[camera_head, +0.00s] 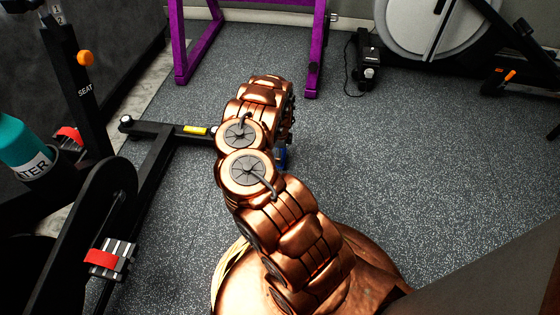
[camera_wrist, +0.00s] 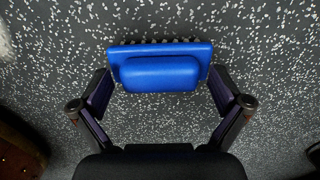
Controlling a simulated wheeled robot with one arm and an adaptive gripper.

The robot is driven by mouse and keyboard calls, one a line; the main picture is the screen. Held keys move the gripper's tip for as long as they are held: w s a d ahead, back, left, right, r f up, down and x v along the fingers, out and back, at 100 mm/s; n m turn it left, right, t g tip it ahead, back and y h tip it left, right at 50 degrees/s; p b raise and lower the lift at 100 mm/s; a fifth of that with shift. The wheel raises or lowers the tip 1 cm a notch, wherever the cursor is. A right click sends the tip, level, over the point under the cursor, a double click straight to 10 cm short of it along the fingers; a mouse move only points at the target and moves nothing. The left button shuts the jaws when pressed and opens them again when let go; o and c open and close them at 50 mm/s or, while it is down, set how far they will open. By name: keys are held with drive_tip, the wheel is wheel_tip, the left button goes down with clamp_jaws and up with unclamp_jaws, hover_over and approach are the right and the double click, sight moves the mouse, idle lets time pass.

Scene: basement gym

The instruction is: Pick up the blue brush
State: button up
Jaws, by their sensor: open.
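The blue brush (camera_wrist: 160,73) lies on the speckled floor in the wrist view, with a raised rounded handle and dark bristles along its far edge. My gripper (camera_wrist: 165,88) is open, with one finger at each side of the brush's near part. I cannot tell whether the fingers touch it. In the head view, only a small blue bit of the brush (camera_head: 281,157) shows beside my copper arm, which hides the rest and most of my gripper.
An exercise bike's black frame (camera_head: 157,165) stands at the left, with a teal bottle (camera_head: 22,147). A purple rack (camera_head: 195,48) and a rowing machine (camera_head: 425,35) stand at the back. The speckled floor (camera_head: 420,150) to the right is clear.

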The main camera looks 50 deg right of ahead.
drive_tip(key=shift+c, duration=0.3)
drive_tip(key=c, duration=1.1)
drive_tip(key=shift+r+p, duration=0.25)
drive_tip(key=shift+p, duration=0.1)
wheel_tip(320, 180, up, 4)
drive_tip(key=p, duration=0.3)
drive_tip(key=shift+s+f, duration=0.15)
drive_tip(key=shift+f, duration=0.05)
drive_tip(key=shift+s+a+r+p, duration=0.15)
drive_tip(key=shift+s+a+p, duration=0.3)
drive_tip(key=shift+s+p, duration=1.7)
drive_tip(key=shift+s+a+r+p, duration=0.3)
drive_tip(key=shift+s+p, duration=0.8)
drive_tip(key=shift+s, duration=1.95)
drive_tip(key=shift+s+a+p, duration=0.55)
drive_tip(key=shift+s+p, duration=1.1)
drive_tip(key=shift+s, duration=0.95)
